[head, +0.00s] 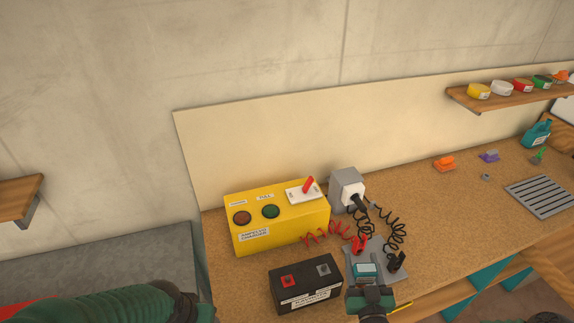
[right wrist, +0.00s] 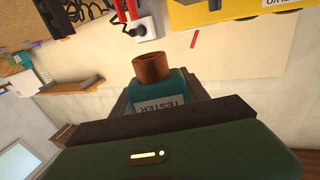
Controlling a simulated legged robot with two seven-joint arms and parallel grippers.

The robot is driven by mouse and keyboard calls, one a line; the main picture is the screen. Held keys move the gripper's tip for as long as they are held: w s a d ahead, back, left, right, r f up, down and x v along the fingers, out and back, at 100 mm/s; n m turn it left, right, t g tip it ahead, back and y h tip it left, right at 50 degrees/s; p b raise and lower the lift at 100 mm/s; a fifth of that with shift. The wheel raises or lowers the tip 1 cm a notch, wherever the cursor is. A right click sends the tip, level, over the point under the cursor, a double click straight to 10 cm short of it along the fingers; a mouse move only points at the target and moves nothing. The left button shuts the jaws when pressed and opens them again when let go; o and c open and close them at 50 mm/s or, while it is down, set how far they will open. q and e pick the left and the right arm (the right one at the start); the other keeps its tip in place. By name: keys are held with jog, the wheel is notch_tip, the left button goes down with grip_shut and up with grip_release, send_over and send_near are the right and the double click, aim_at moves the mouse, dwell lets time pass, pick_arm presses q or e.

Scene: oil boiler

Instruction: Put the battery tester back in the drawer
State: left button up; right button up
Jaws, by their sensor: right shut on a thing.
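The battery tester (head: 366,269) is a small teal block in the head view, in front of the grey plate with the clamps. In the right wrist view the tester (right wrist: 158,98) carries a "TESTER" label and has a brown round part at its end. My right gripper (head: 370,292) is shut on it, just right of the black battery. Whether the tester touches anything below is unclear. My left gripper (head: 188,303) is at the bottom left, its fingers not clear. Wooden and teal parts show below the bench's front edge; I cannot tell which is the drawer.
The black battery (head: 305,284) stands by the front edge, with the yellow charger (head: 278,223) behind it. A grey plate (head: 392,266) holds red and black clamps on coiled leads. The bench (head: 455,203) is mostly clear at centre right.

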jog(key=shift+a, duration=0.1)
jog(key=s+a+n+g+y+p, duration=0.1)
jog(key=s+a+n+g+y, duration=0.2)
jog(key=s+a+y, duration=0.3)
jog(key=s+a+r+n+g+y+p, duration=0.1)
jog(key=s+a+n+y, duration=0.5)
jog(key=a, duration=0.8)
jog(key=shift+s+a+n+g+y+p, duration=0.35)
jog(key=shift+s+g+y+p, duration=0.4)
jog(key=shift+s+g, duration=0.3)
jog(key=shift+w, duration=0.15)
